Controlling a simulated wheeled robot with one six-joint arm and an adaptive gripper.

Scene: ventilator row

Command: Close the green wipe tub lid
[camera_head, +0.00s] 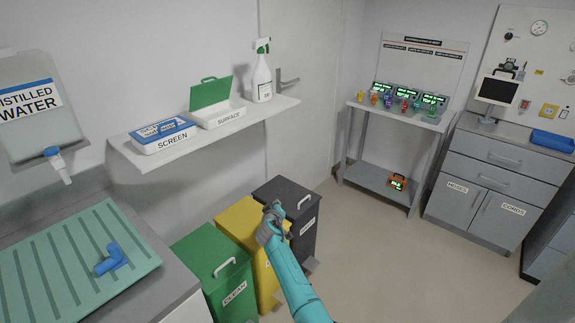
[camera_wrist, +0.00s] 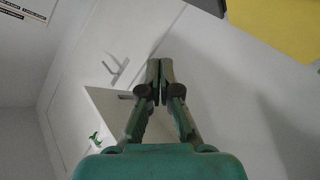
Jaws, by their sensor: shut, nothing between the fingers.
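The green lid (camera_head: 211,93) of the wipe tub stands open and upright at the back of its white tub (camera_head: 219,113), labelled SURFACE, on the wall shelf. My gripper (camera_head: 271,212) is in front of and below the shelf, over the yellow and dark bins in the head view, apart from the tub. In the wrist view my gripper's fingertips (camera_wrist: 160,70) are together with nothing between them. I cannot make out the tub in the wrist view.
A closed blue-lidded SCREEN tub (camera_head: 162,135) sits left of the green tub, and a spray bottle (camera_head: 262,75) right of it. The shelf (camera_head: 130,154) hangs above green (camera_head: 210,262), yellow (camera_head: 240,222) and dark (camera_head: 287,196) bins. Open floor (camera_head: 365,255) lies to the right.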

